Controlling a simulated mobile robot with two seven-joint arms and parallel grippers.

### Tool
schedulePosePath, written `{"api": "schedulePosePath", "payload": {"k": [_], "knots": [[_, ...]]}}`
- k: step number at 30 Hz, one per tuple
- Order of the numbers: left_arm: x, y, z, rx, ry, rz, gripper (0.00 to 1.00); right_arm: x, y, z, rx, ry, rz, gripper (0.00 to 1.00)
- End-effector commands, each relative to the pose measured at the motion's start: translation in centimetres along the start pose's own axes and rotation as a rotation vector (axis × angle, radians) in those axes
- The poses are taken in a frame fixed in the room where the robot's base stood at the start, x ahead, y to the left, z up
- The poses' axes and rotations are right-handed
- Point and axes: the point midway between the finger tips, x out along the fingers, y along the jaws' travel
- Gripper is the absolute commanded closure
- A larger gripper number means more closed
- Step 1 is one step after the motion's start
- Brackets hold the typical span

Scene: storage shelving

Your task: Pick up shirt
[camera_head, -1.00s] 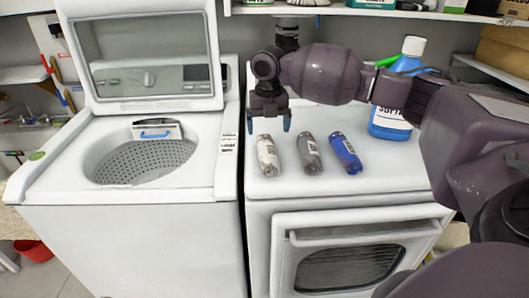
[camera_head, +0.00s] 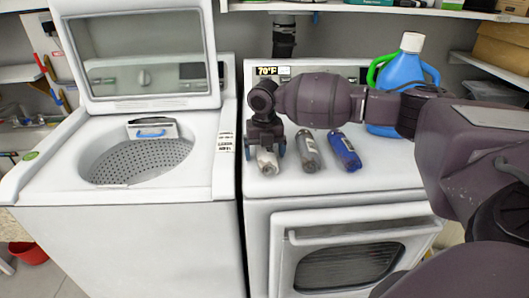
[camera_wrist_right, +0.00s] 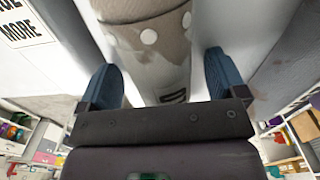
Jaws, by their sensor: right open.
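Three rolled, shirt-like bundles lie side by side on top of the white dryer (camera_head: 390,172): a whitish one (camera_head: 267,163), a grey one (camera_head: 309,151) and a blue one (camera_head: 345,151). My right gripper (camera_head: 265,152) points down over the whitish bundle and hides part of it. In the right wrist view my open fingers (camera_wrist_right: 160,75) have the whitish and grey-brown bundle (camera_wrist_right: 150,55) between them, with a gap on each side. I cannot tell how far down the fingers reach. My left gripper is not in view.
A blue detergent jug (camera_head: 405,75) stands at the dryer's back right, behind my right arm. An open-lidded washer (camera_head: 120,215) stands at left, its tub (camera_head: 140,160) uncovered. A shelf (camera_head: 380,10) runs above the dryer. The dryer's front top is clear.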

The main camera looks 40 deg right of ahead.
Motion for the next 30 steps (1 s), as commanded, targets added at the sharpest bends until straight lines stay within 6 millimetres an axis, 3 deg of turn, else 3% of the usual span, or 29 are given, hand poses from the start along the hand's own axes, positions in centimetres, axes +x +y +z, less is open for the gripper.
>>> {"api": "schedulePosePath", "payload": {"k": [1, 12, 23, 30], "knots": [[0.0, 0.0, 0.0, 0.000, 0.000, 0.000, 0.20, -0.1, 0.0, 0.0, 0.000, 0.000, 0.000, 0.12], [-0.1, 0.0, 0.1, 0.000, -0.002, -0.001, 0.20, -0.1, 0.0, 0.0, 0.000, -0.001, 0.000, 0.66], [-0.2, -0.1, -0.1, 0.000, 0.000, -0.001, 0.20, -1.1, 0.0, 0.1, 0.000, -0.003, 0.001, 0.67], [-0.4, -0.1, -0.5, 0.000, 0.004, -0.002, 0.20, -5.7, 0.0, 0.1, 0.001, -0.006, 0.002, 0.67]]}}
